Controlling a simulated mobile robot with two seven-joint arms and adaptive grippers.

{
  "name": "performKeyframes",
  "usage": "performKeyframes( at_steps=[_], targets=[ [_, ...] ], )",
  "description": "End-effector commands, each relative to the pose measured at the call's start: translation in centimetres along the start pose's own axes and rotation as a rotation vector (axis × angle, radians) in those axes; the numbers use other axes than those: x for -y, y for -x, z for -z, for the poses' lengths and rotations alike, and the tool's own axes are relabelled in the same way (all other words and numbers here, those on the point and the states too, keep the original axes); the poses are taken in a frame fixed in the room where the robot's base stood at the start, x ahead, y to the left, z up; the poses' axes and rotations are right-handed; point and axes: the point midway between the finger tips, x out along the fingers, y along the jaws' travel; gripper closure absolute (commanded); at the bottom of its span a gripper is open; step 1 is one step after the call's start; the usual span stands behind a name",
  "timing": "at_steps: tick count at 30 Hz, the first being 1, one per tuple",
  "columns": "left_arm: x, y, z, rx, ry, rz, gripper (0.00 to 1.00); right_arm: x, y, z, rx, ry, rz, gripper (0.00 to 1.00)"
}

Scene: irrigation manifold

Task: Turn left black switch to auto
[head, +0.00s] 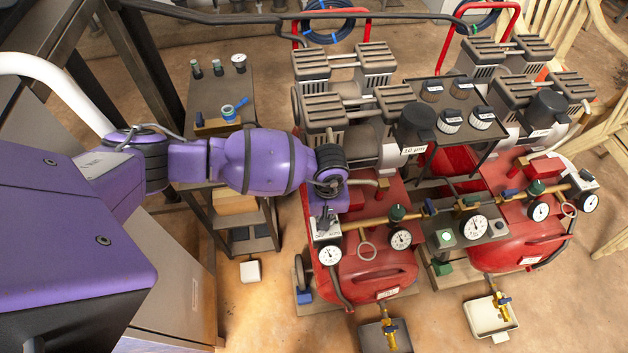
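Two red compressors stand side by side, the left red tank (375,268) and the right red tank (515,238). A pale switch box (327,232) sits at the left end of the left compressor's brass manifold, above a round gauge (329,255). My purple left arm reaches in from the left, and its dark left gripper (325,214) points down at the top of this box. The gripper covers most of the box top, so the black switch and its position cannot be made out. Whether the fingers are open, or touch the switch, cannot be told. My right gripper is not in view.
The brass manifold (432,208) with gauges and green-topped valves runs across the tank fronts. Another switch box (582,182) is at its right end. A dark shelf (218,92) with small parts stands behind my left arm. Drain trays (490,318) lie on the floor in front.

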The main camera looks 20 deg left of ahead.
Motion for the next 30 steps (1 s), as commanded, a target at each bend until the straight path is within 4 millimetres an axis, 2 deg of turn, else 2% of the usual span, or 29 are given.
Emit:
performKeyframes(
  at_steps=[9,15,21,30],
  targets=[
    [-0.1,0.1,0.1,-0.003,0.288,0.000,1.00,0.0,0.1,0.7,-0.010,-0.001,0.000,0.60],
    [-0.2,0.1,0.2,-0.003,0.438,-0.001,1.00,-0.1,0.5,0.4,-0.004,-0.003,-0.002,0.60],
    [-0.2,0.1,0.1,-0.002,0.541,-0.001,1.00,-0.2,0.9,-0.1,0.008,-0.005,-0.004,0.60],
    [-0.2,0.1,0.2,-0.003,0.610,0.000,1.00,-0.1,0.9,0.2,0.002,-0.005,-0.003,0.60]
  ],
)
